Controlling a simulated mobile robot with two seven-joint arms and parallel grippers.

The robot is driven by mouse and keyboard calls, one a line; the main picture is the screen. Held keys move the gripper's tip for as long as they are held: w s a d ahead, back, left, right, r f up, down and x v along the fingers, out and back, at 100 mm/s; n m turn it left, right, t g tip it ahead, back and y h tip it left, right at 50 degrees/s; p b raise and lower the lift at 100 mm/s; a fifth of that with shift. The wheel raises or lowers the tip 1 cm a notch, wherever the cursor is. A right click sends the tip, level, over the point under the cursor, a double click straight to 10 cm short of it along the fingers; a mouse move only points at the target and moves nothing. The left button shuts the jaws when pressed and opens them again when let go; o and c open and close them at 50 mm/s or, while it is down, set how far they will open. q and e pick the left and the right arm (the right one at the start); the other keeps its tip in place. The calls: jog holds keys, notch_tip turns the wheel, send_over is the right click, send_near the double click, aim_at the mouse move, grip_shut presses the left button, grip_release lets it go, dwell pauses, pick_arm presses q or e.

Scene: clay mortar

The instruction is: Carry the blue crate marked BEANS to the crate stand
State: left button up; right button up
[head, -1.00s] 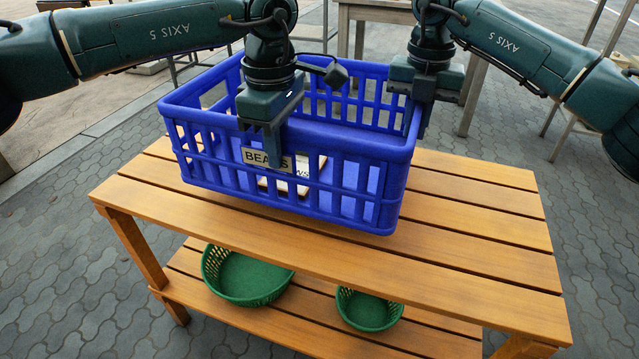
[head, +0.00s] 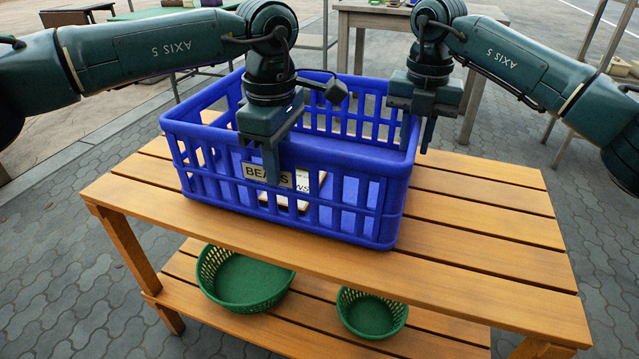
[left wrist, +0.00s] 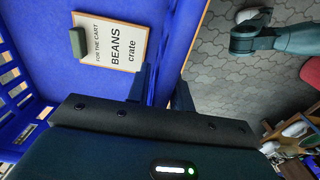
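The blue crate (head: 345,152) with the BEANS label (head: 268,176) on its near wall sits upright on a slatted wooden stand (head: 470,228). It also fills the left of the left wrist view (left wrist: 40,35). A framed card (left wrist: 113,42) reading "FOR THE CART BEANS crate" lies inside it. My left gripper (head: 276,155) is at the near wall, its fingers spread on either side of the rim, seen also in the left wrist view (left wrist: 160,92). My right gripper (head: 420,130) is at the right wall, its fingers apart around the rim; their contact is partly hidden.
Two green baskets, one larger (head: 245,280) and one smaller (head: 371,312), stand on the stand's lower shelf. The stand's top is bare right of the crate. Another wooden table (head: 385,20) and a green-topped table are behind, on grey paving.

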pick_arm(q)
jog(key=shift+o, duration=1)
pick_arm(e)
jog(key=shift+o, duration=1)
pick_arm(q)
notch_tip(320, 180, up, 12)
jog(key=shift+f, duration=0.1)
pick_arm(e)
notch_tip(320, 180, up, 12)
jog(key=shift+r, duration=0.1)
